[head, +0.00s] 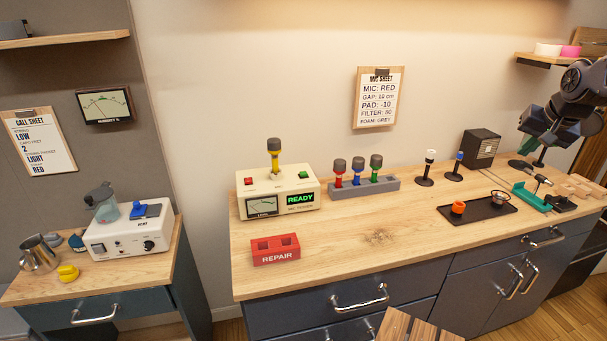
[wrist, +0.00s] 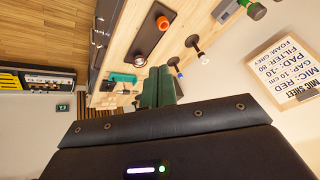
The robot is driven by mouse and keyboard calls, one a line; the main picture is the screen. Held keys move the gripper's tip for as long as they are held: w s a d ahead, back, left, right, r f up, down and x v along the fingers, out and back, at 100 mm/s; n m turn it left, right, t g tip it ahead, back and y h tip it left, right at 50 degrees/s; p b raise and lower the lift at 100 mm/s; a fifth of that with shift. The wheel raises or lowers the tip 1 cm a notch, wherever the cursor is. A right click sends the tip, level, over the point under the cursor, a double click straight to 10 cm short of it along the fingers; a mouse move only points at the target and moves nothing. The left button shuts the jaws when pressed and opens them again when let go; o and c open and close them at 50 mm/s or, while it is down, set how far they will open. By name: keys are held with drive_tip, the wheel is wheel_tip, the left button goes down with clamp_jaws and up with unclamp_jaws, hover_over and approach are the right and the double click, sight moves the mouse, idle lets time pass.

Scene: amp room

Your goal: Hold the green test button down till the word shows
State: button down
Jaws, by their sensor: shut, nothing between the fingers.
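The cream mic tester (head: 285,187) stands on the wooden counter at centre left in the head view. Its green button (head: 303,174) is on the top at the right, with nothing touching it. A red button (head: 250,181) is on the top left. The green word READY shows on the tester's dark display (head: 300,198). A yellow mic (head: 274,157) with a grey foam top stands upright in the tester. My gripper (head: 526,147) is far to the right, raised over the counter. Its green fingers (wrist: 158,86) are shut and empty in the wrist view.
A grey rack (head: 363,187) holds red, blue and green mics right of the tester. A red REPAIR block (head: 276,249) stands in front. Two slim stands (head: 425,170) and a black tray (head: 478,210) lie toward my gripper. The counter's front middle is clear.

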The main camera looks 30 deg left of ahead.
drive_tip(key=w+a+f+y, duration=0.1)
drive_tip(key=w+a, duration=0.3)
drive_tip(key=a, duration=0.4)
drive_tip(key=w+a, duration=0.3)
drive_tip(key=a, duration=0.5)
drive_tip(key=n+y, duration=0.1)
drive_tip(key=y, duration=0.3)
hover_over(304, 174)
wheel_tip(304, 174, down, 11)
drive_tip(key=shift+d, duration=0.1)
drive_tip(key=shift+f, duration=4.35)
drive_tip(key=shift+f, duration=0.1)
drive_tip(key=shift+f, duration=0.3)
drive_tip(key=shift+s+f, duration=0.1)
drive_tip(key=shift+f, duration=0.4)
